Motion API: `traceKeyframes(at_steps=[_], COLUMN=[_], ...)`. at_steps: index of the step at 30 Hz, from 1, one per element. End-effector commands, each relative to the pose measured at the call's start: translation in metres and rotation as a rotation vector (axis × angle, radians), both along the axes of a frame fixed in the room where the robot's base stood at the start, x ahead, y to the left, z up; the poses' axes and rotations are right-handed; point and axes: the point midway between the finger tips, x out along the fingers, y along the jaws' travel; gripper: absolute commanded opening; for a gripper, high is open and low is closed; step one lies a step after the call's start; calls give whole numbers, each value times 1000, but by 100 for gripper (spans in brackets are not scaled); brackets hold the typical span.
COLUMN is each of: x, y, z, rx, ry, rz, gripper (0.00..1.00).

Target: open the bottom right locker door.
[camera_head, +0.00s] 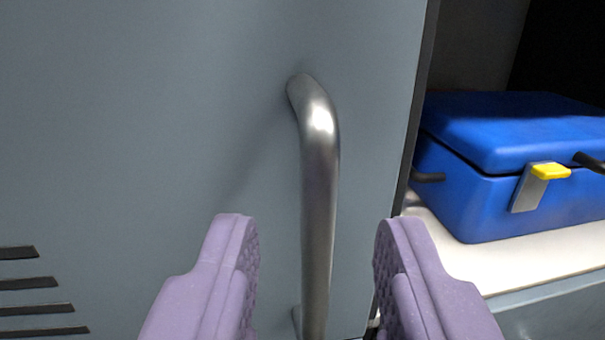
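A grey locker door (150,120) fills the left and middle of the view, with dark vent slots at its lower left. A vertical metal bar handle (319,190) stands out from the door near its right edge. My gripper (313,230) is open, with one purple finger on each side of the handle in the picture. Neither finger visibly touches the bar. The handle's lower end is partly cut off by the bottom of the frame. An opening shows to the right of the door's edge; I cannot tell from this view which locker this is.
A blue case (515,160) with a yellow-tipped latch (550,171) sits on a white shelf (520,262) in the opening on the right. The dark door edge (415,110) borders that opening. The space above the case is dark.

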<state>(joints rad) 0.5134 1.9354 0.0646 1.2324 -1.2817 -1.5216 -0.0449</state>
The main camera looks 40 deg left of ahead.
Motion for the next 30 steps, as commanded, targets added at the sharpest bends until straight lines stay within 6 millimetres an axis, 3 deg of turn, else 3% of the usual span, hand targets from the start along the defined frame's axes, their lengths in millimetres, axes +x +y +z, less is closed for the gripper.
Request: traceKeyframes(at_steps=[4, 12, 18, 30], x=[10, 12, 12, 9], y=[9, 11, 11, 8], z=[-1, 0, 0, 1], rx=[0, -1, -1, 0], ry=[0, 1, 1, 1], rz=[-1, -1, -1, -11], gripper=[38, 38, 0, 0])
